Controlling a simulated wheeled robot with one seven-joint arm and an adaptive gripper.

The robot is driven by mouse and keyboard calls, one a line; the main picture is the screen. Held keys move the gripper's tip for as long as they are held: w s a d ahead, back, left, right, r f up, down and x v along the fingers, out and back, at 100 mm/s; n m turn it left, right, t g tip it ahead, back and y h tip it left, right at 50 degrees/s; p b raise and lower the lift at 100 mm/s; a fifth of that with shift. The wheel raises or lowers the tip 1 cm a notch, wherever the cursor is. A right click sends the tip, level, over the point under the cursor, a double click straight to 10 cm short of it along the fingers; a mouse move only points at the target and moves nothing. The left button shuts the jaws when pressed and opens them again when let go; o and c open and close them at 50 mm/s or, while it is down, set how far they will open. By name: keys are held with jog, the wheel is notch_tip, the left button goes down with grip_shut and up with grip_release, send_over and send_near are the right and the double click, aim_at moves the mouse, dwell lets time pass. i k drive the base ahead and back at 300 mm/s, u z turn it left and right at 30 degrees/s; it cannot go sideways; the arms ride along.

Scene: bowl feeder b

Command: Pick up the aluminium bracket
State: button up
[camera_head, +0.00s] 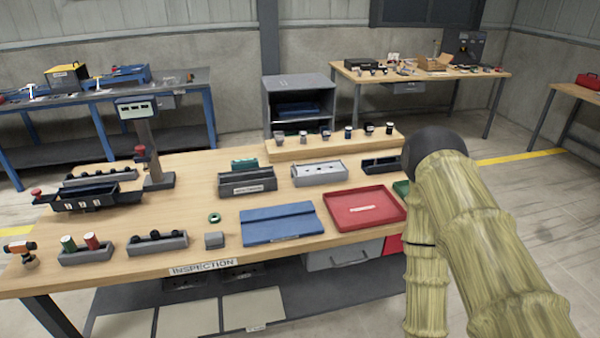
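I cannot pick out the aluminium bracket with certainty. A small grey block (214,240) lies near the front edge of the inspection table (190,205), left of a blue folder-like plate (281,222); it is too small to tell if it is a bracket. Grey holders with parts stand near it, and their contents are hard to make out. My arm, pale and ribbed with a dark rounded joint, covers the right end of the table. My gripper does not show.
A red tray (364,207) lies right of the blue plate. A green ring (214,217) lies behind the grey block. A grey bin (247,181) and a gauge stand (151,150) rise behind. Small clear patches of wood lie around the ring. Other benches stand further back.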

aim_at(319, 166)
jog(key=u, duration=0.7)
jog(key=i, duration=0.75)
jog(key=z, duration=0.45)
